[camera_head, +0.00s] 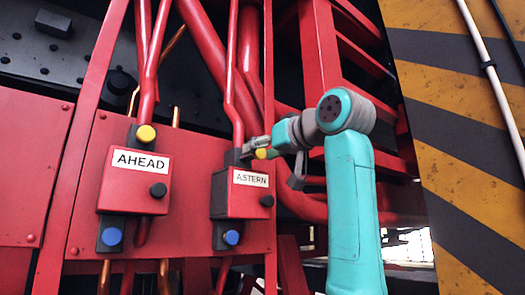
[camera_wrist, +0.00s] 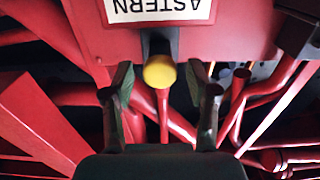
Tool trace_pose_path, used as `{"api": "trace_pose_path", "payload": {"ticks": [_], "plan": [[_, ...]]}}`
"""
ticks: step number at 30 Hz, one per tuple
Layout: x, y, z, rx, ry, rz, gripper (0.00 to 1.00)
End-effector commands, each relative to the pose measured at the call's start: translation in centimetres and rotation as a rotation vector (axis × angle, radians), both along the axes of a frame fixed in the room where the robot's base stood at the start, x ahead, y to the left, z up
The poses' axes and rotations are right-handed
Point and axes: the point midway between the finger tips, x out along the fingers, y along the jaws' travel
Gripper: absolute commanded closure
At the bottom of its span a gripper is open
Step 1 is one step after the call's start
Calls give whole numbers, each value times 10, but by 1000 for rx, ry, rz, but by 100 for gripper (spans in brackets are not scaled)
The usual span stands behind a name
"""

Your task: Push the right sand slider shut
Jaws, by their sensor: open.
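The right box, labelled ASTERN (camera_head: 243,197), is red with a black knob (camera_head: 267,201) at its right side. Above it is a yellow knob (camera_head: 261,154), and below it a blue knob (camera_head: 232,237). My gripper (camera_head: 252,150) reaches in from the right at the yellow knob. In the wrist view, the ASTERN label (camera_wrist: 158,8) is upside down, and the yellow knob (camera_wrist: 160,72) lies between the two open fingers of my gripper (camera_wrist: 161,80), with gaps on both sides. Which part is the slider is not marked.
The left box, labelled AHEAD (camera_head: 136,192), has its own yellow knob (camera_head: 146,133), black knob (camera_head: 158,190) and blue knob (camera_head: 112,237). Red pipes (camera_head: 206,55) pass behind and above the boxes. A striped wall (camera_head: 455,130) stands at the right.

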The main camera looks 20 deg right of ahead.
Motion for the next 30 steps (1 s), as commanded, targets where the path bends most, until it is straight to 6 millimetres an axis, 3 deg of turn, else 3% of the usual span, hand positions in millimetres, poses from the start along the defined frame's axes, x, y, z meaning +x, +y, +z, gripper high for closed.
{"api": "trace_pose_path", "payload": {"ticks": [1, 6, 8, 14, 23, 30], "plan": [[0, 0, 0, 0, 0, 0, 47], [0, 0, 0, 0, 0, 0, 89], [0, 0, 0, 0, 0, 0, 100], [2, 1, 0, 0, 0, 1, 100], [36, 12, 0, 1, 0, 1, 100], [37, 12, 1, 1, -3, 0, 100]]}}
